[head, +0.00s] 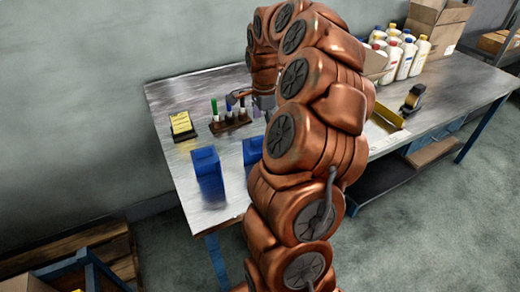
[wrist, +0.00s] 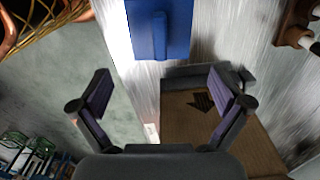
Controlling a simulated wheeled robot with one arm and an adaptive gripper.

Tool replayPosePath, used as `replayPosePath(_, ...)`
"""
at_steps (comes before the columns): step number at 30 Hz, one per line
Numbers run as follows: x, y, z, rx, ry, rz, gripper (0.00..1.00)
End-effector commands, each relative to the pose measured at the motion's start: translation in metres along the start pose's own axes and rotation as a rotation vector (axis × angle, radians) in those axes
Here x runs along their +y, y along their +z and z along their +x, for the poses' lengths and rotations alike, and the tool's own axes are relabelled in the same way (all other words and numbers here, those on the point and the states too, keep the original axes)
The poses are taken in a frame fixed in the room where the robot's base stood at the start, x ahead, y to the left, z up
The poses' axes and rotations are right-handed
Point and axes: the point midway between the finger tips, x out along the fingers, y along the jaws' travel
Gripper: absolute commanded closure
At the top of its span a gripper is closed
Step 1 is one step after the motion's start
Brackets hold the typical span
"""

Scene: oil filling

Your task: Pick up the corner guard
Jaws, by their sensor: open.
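A yellow angled strip (head: 388,114) lies on the right part of the metal workbench (head: 440,115) in the head view. It looks most like the corner guard, but I cannot be sure. I cannot make it out in the wrist view. My gripper (wrist: 162,96) is open with nothing between its fingers in the wrist view. In the head view it is mostly hidden behind my arm, near the rack of tubes. In the wrist view a blue object (wrist: 158,25) is ahead of the fingers, and a brown cardboard surface with a dark arrow (wrist: 198,112) shows between and behind them.
A dark rack (head: 229,124) holds tubes on the bench's left part. Blue boxes (head: 208,174) stand at its front edge, near a yellow-topped holder (head: 182,124). Right are a tape dispenser (head: 412,98), several white bottles (head: 408,58) and cardboard boxes (head: 437,22). My arm hides the bench's middle.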

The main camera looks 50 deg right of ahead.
Motion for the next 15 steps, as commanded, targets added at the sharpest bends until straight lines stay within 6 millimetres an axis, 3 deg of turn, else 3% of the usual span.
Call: replayPosePath(15,0.001,0.008,0.045,-0.002,0.005,-0.003,0.0)
